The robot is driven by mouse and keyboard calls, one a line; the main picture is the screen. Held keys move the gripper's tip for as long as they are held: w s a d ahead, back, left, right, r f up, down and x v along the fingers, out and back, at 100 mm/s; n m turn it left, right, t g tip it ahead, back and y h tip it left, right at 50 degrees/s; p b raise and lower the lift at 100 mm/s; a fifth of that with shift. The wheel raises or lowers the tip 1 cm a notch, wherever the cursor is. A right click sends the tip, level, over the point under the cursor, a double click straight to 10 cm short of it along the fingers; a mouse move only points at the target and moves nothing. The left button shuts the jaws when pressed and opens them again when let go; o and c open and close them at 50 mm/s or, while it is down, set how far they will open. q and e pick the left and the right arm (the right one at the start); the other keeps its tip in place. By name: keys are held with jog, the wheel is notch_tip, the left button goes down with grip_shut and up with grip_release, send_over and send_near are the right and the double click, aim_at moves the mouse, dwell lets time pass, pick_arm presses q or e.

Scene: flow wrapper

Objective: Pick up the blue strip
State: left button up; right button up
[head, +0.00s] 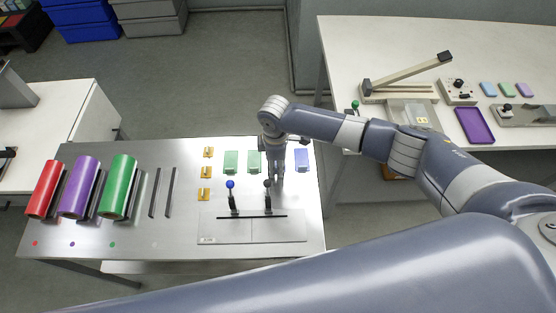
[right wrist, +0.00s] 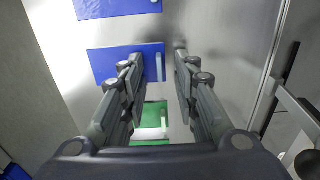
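In the head view, a blue strip (head: 301,160) lies flat at the right end of a row on the steel table. My right gripper (head: 277,178) hangs over the row just left of it and hides what lies beneath. The right wrist view shows two blue strips: one (right wrist: 100,66) partly under my fingertips, another (right wrist: 115,7) cut off by the top edge. A thin pale upright tab (right wrist: 159,67) of the nearer one stands between the fingers. My right gripper (right wrist: 156,62) is open with a gap between its fingers. My left gripper is not in view.
Green strips (head: 231,162) lie left of the gripper. A fixture (head: 252,229) with a blue-knobbed and a dark-knobbed lever stands in front. Yellow pieces (head: 205,172) and red, purple and green rolls (head: 119,187) are further left. A white table (head: 350,40) stands at the right.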

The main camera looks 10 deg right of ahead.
jog(key=c, duration=0.4)
grip_shut()
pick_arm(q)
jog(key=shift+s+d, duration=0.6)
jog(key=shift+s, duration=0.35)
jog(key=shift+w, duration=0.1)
